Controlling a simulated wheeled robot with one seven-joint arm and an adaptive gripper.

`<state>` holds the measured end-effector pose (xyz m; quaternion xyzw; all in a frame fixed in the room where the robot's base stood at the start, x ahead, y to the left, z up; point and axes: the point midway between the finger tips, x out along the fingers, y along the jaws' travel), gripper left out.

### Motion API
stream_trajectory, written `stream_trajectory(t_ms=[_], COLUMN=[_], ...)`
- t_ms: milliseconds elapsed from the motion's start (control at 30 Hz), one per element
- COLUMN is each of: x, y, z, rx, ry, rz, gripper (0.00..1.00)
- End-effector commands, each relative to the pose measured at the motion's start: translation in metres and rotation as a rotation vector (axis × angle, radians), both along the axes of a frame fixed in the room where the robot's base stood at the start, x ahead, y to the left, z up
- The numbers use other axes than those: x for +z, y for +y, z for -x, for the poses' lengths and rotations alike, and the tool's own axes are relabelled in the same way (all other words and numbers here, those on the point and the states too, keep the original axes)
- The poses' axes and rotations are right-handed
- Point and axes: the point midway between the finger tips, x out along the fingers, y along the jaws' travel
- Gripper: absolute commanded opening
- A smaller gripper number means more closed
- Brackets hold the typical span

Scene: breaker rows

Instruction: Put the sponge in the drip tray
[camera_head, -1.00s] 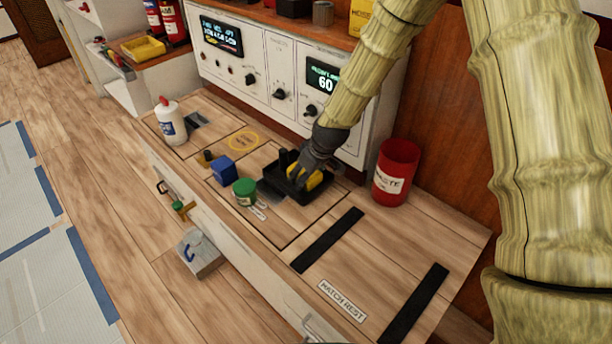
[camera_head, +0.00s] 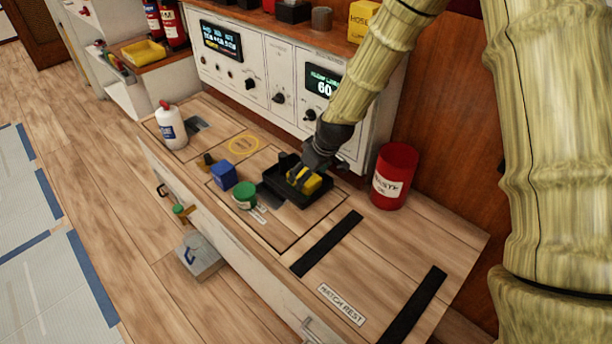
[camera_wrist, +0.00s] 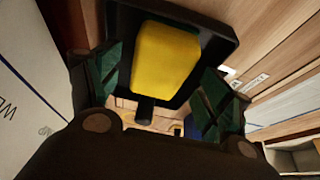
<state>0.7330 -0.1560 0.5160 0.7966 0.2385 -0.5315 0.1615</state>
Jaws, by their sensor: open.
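The yellow sponge (camera_head: 304,180) lies inside the black drip tray (camera_head: 283,194) on the bench top. In the wrist view the sponge (camera_wrist: 166,62) rests on the floor of the tray (camera_wrist: 221,30), with a dark upright peg near it. My gripper (camera_head: 313,167) is just above and behind the sponge. In the wrist view its two fingers (camera_wrist: 157,92) are spread wide on either side of the sponge, with gaps between them and it. The gripper holds nothing.
A green-lidded tub (camera_head: 244,195) and a blue block (camera_head: 223,174) stand left of the tray. A red bin (camera_head: 394,176) stands to the right. A white bottle (camera_head: 171,126) stands at the left end. The panel wall (camera_head: 270,85) rises close behind.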

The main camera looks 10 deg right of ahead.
Motion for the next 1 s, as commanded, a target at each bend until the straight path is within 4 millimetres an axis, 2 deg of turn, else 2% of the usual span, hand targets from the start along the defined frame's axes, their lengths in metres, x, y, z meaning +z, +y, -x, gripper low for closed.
stream_trajectory(t_ms=[33, 100, 400, 600, 1000], x=[0.014, 0.026, 0.066, 0.077, 0.077], y=[-0.002, -0.005, -0.015, -0.018, -0.018], z=[0.003, 0.007, 0.022, 0.027, 0.027], rx=[0.000, 0.000, -0.001, -0.001, 0.000], ry=[-0.002, -0.001, 0.000, 0.001, 0.001], rz=[0.000, 0.000, 0.000, 0.000, 0.001], gripper=[0.79, 0.79, 0.79, 0.79, 0.79])
